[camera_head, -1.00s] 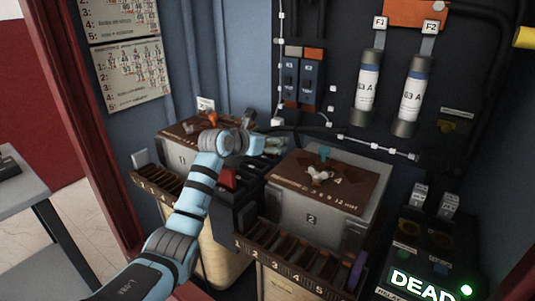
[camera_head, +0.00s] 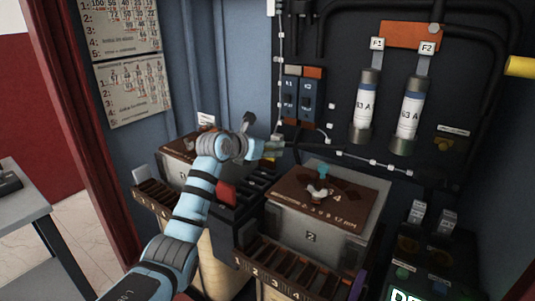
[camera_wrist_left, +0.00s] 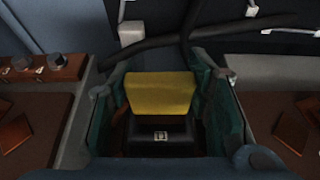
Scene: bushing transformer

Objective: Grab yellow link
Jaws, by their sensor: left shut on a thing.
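The yellow link (camera_wrist_left: 160,92) is a block in the middle of the left wrist view. It sits between the two dark green fingers of my left gripper (camera_head: 270,149), which is shut on it. A black block (camera_wrist_left: 160,135) with a small pale label lies just below the link in that view; I cannot tell whether they touch. In the head view the gripper is between the two brown-topped boxes, near the back panel, and the link is mostly hidden there. My right gripper is not in view.
The right box (camera_head: 312,235) has a wing-shaped knob (camera_head: 318,194) on top. The left box (camera_head: 172,146) is partly behind my arm. Two fuses (camera_head: 367,105) and a white-clipped cable (camera_head: 365,160) are on the back panel. A grey table (camera_head: 22,215) stands at left.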

